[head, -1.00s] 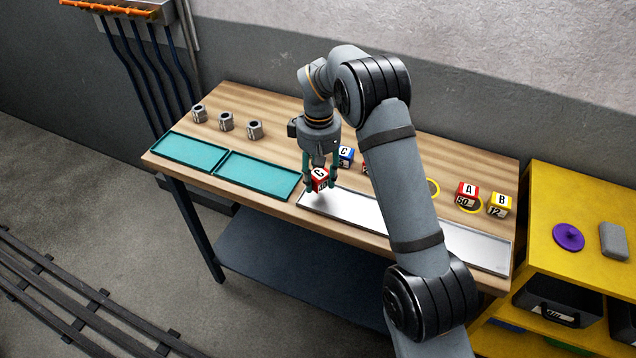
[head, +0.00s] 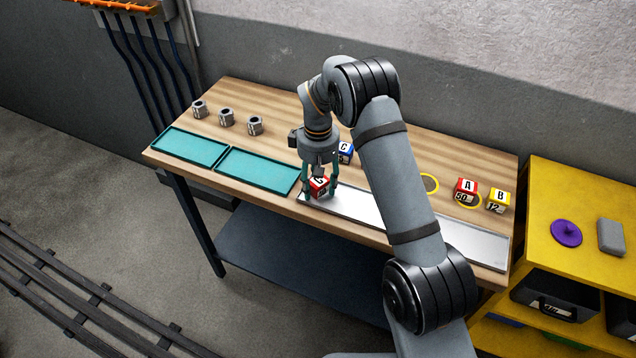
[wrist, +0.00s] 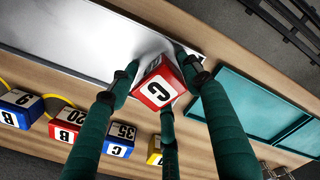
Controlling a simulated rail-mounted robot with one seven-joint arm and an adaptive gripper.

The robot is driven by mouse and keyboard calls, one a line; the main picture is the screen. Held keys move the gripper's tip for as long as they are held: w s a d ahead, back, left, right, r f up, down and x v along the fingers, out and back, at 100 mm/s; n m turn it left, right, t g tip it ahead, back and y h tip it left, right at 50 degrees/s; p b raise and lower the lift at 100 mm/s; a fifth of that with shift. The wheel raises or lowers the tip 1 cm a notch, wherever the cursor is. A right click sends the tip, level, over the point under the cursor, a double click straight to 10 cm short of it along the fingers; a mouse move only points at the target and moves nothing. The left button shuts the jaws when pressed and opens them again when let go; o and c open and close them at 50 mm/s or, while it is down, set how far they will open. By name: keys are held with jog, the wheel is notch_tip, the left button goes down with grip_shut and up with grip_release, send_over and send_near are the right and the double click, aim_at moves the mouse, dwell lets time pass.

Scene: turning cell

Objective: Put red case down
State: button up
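The red case (head: 319,187), a cube with a white C label, is at the left end of the long silver tray (head: 350,203). It is at or just above the tray surface; I cannot tell if it touches. My gripper (head: 320,190) points down with its green fingers around the case, closed against its sides. In the wrist view the red case (wrist: 160,86) sits between the three fingers (wrist: 158,82), over the tray's end (wrist: 90,35). The fingers hide part of its sides.
Two teal trays (head: 255,172) lie to the left, with several grey metal parts (head: 227,118) behind. A blue C case (head: 346,152) stands close behind my gripper. A red A case (head: 466,190) and a yellow B case (head: 498,201) stand at the right. The tray's middle is clear.

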aim_at(318, 180)
notch_tip(318, 180, up, 12)
jog(key=shift+r, duration=0.25)
dwell(0.5)
